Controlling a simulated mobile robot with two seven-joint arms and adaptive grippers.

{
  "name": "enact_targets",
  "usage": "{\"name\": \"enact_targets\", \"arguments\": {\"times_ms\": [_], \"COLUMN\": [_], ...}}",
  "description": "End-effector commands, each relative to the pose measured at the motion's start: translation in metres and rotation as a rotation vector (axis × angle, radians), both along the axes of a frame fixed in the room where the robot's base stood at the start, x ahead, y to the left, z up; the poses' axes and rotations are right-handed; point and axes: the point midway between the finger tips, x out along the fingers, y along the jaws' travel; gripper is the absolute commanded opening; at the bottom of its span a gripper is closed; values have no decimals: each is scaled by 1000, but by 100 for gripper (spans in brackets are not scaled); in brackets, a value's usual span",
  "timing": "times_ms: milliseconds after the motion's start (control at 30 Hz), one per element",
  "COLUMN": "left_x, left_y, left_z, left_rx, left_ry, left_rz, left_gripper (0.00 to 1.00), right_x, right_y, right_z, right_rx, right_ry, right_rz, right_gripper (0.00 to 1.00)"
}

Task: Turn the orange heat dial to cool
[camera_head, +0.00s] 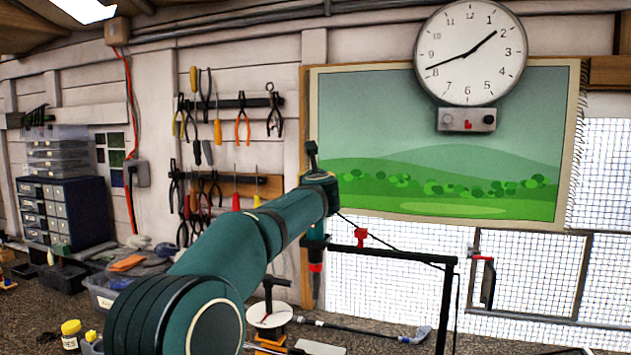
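I cannot make out an orange heat dial for certain. A round white disc (269,314) sits low behind my arm, with an orange base (270,342) under it. My teal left arm reaches in from the lower left to the middle of the view. Beyond its far end, a slim teal part with a red band and a dark tapered tip (316,289) points down above the bench. This looks like my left gripper, but its fingers are too small to tell apart. My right gripper is not in view.
A black frame (449,300) with a red clamp (361,237) stands right of my arm. A golf club (365,328) lies on the bench behind it. A clear bin (103,292) and yellow-capped jar (71,334) are at left. Tools and a clock (470,60) hang behind.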

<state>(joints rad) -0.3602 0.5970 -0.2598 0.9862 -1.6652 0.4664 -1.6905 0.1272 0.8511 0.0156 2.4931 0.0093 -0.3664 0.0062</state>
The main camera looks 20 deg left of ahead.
Motion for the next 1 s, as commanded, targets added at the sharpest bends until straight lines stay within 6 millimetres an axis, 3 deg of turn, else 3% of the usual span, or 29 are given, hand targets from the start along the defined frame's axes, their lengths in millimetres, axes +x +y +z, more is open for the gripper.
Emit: {"name": "enact_targets", "arguments": {"times_ms": [533,567,633,1000], "left_x": [0,0,0,-1], "left_y": [0,0,0,-1], "left_z": [0,0,0,0], "left_rx": [0,0,0,0], "left_ry": [-1,-1,-1,-1], "left_rz": [30,30,30,29], "left_gripper": [0,37,61,64], "right_x": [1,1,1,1], "right_y": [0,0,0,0], "right_z": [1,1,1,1], "right_rx": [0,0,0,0], "right_ry": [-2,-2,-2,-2], "right_rz": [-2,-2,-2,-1], "right_gripper": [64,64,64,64]}}
